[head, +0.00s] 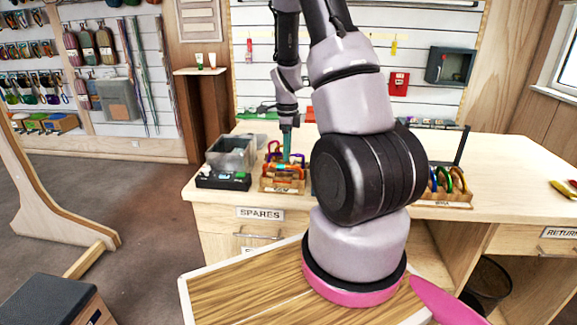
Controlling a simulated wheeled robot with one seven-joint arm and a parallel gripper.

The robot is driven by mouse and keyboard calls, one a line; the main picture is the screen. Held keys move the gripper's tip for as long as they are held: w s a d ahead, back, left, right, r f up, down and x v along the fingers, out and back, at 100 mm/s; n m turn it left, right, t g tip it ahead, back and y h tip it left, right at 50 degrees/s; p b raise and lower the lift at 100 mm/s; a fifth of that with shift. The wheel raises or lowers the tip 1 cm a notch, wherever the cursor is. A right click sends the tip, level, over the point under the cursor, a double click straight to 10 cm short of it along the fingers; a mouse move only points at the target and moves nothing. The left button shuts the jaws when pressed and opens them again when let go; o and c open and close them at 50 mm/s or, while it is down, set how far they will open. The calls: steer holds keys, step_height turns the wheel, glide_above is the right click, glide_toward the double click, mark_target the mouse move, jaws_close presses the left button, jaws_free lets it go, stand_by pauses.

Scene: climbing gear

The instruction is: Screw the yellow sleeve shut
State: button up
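My gripper (287,152) points down over a wooden rack (283,189) at the left end of the workbench. The rack holds several carabiners (284,167), with orange and purple showing. The teal fingertips are just above or among these carabiners; I cannot tell whether they touch one. Whether the fingers are open or shut is too small to see. I cannot make out a yellow sleeve there. A second rack (445,204) on the right holds several carabiners, one of them yellow (440,180), partly hidden by my arm.
A grey bin (231,152) and a black tray (222,181) stand left of the first rack. My arm hides the bench's middle. The bench top (510,165) is mostly clear at right, with yellow and red items (565,189) near the edge. A waste basket (489,280) stands below.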

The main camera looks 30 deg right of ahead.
steer(key=shift+r, duration=0.6)
steer(key=shift+s+a, duration=0.45)
steer(key=shift+s, duration=0.15)
steer(key=shift+f, duration=1.45)
steer(key=shift+a, duration=0.1)
steer(key=shift+w+d, duration=0.45)
steer(key=shift+w, duration=0.2)
